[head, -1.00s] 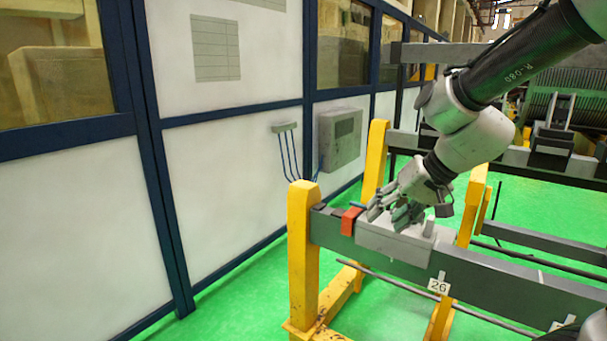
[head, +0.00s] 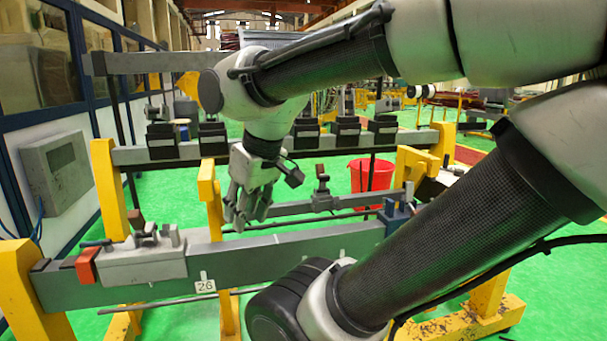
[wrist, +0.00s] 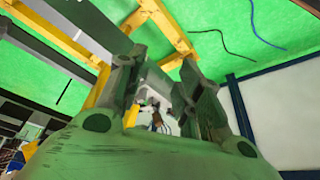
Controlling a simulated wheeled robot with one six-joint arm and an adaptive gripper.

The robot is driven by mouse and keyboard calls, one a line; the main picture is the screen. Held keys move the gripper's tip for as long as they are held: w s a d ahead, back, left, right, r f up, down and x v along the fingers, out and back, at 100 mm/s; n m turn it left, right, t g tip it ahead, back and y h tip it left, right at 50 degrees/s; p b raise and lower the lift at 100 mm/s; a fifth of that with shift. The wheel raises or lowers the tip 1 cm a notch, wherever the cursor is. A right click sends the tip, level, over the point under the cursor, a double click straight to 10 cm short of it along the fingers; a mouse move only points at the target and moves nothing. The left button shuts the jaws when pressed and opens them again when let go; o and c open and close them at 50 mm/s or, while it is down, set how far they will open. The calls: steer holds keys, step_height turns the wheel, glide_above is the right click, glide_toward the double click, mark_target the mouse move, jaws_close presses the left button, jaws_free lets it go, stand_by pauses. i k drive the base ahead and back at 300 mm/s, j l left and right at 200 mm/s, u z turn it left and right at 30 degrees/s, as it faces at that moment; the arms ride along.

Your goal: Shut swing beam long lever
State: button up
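A grey swing beam (head: 300,248) on yellow supports runs across the front of the head view. At its left end sit a red-orange block (head: 87,265) and a grey clamp block (head: 145,264). A small upright lever with a brown tip (head: 137,221) stands on the clamp block; I cannot tell whether it is the long lever. My gripper (head: 245,217) hangs right of the clamp block, pointing down, apart from the levers. In the wrist view, its fingers (wrist: 160,95) are spread with a gap between them, and I see nothing held.
A second beam with black blocks (head: 178,140) stands behind. A red bucket (head: 372,174) is on the green floor to the right. A grey wall box (head: 57,172) hangs on the panelled wall at left. A yellow post (head: 108,185) rises behind the clamp block.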

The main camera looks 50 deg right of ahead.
mark_target(324, 178)
steer(key=z, duration=1.55)
steer(key=i, duration=0.9)
steer(key=j, duration=0.05)
